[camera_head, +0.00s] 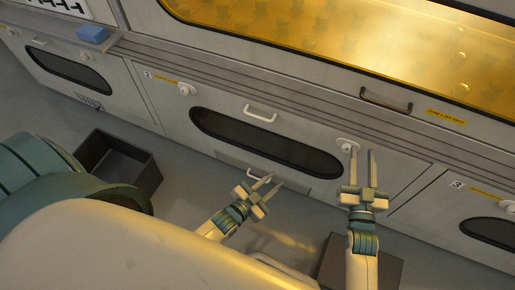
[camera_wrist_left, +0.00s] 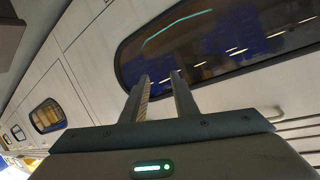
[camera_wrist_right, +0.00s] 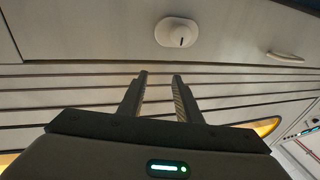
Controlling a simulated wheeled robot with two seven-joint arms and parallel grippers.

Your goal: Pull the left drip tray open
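A low grey panel (camera_head: 292,189) with a white bar handle (camera_head: 239,174) sits at the foot of the middle door, below its dark window. It looks like a drip tray and appears shut; I cannot tell whether it is the left one. My left gripper (camera_head: 275,180) is open and empty, just right of that handle. Its fingers (camera_wrist_left: 161,76) point toward the dark window in the left wrist view. My right gripper (camera_head: 362,151) is open and empty near a round white knob (camera_head: 347,145), which also shows in the right wrist view (camera_wrist_right: 178,32).
The middle door has a white upper handle (camera_head: 260,113). A dark open bin (camera_head: 118,163) stands on the floor at left, and a brown box (camera_head: 332,262) is beside my right arm. A blue block (camera_head: 92,34) lies on the ledge. A dark handle (camera_head: 386,100) is on the amber window's frame.

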